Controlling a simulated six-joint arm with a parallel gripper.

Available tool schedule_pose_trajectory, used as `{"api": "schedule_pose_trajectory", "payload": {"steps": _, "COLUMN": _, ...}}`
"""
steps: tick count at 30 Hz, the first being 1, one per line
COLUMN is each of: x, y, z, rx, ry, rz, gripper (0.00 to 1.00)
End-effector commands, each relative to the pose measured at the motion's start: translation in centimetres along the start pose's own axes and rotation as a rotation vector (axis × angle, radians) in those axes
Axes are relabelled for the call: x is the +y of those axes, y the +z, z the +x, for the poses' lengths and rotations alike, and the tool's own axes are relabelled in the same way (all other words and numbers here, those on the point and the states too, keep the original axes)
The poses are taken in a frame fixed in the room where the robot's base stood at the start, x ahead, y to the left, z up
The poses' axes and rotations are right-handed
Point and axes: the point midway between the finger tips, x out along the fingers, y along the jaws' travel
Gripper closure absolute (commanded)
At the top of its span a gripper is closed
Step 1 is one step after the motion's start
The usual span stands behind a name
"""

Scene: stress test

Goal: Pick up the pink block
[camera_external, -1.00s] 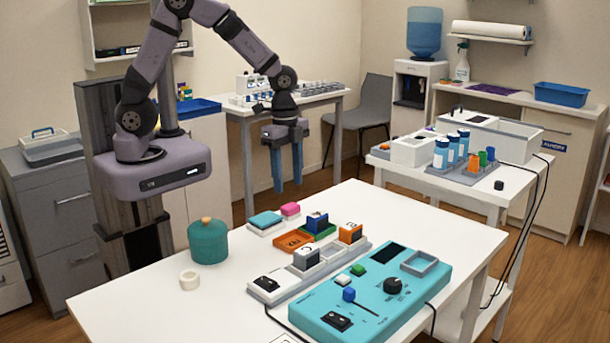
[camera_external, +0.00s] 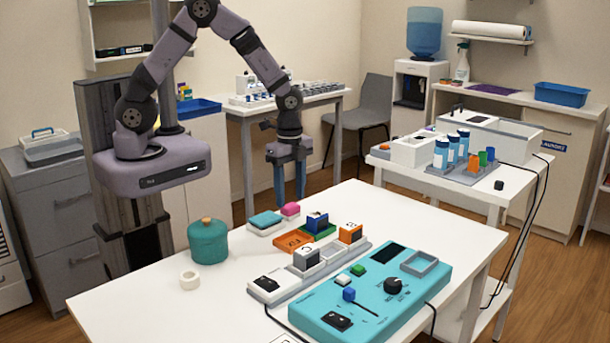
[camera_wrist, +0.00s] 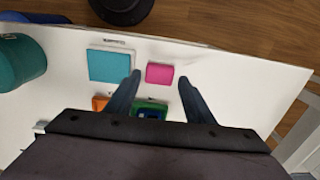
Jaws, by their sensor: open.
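My gripper (camera_external: 290,198) is open and empty, pointing down above the back of the table. Its two blue fingers also show in the wrist view (camera_wrist: 160,78).
A teal pot (camera_external: 208,242) and a white ring (camera_external: 189,280) stand at the left. An orange tray (camera_external: 293,241), a green tray (camera_external: 322,234) with a blue block, and a turquoise control panel (camera_external: 370,300) lie in front. The table's right back part is clear.

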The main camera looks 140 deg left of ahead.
Motion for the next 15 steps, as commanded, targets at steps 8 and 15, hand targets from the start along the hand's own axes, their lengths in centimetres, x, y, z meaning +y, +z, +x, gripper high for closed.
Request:
{"api": "schedule_pose_trajectory", "payload": {"steps": 8, "x": 0.1, "y": 0.0, "z": 2.6, "rx": -0.001, "ry": 0.001, "rz": 0.0, "gripper": 0.52}}
{"api": "schedule_pose_trajectory", "payload": {"steps": 15, "x": 0.1, "y": 0.0, "z": 3.1, "rx": 0.0, "ry": -0.001, "rz": 0.0, "gripper": 0.52}}
